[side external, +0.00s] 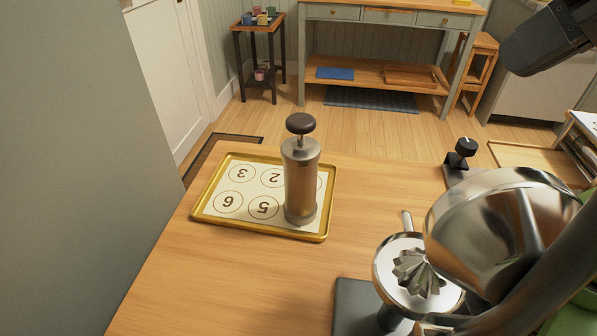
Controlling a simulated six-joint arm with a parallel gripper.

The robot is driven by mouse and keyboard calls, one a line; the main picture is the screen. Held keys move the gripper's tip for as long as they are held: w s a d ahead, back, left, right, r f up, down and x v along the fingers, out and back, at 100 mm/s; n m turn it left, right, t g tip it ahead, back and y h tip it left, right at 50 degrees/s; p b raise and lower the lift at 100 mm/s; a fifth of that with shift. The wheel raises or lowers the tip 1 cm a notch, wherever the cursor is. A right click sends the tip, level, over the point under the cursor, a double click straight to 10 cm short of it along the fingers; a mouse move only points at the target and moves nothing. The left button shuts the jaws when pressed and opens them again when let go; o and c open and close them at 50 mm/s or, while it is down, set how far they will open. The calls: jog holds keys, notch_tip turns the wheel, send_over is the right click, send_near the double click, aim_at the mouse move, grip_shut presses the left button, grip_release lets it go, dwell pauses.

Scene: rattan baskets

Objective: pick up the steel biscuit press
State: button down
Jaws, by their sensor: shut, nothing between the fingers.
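The steel biscuit press (301,180) is an upright metal cylinder with a dark round knob on top. It stands on the right part of a gold-rimmed tray (262,231), on a white sheet with numbered circles. Circles 2, 3, 5 and 6 show; the press hides most of the sheet's right side. My gripper (512,60) is the dark shape at the top right, high up and well apart from the press. It is shut and empty.
A large metal citrus juicer (413,272) stands at the front right of the wooden table (190,285). A small black-knobbed device (461,152) is at the table's right back. The table left and front of the tray is clear. A grey wall (70,150) borders the left.

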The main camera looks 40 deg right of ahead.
jog(key=c, duration=1.8)
grip_release()
jog(key=o, duration=1.6)
jog(key=shift+w, duration=0.1)
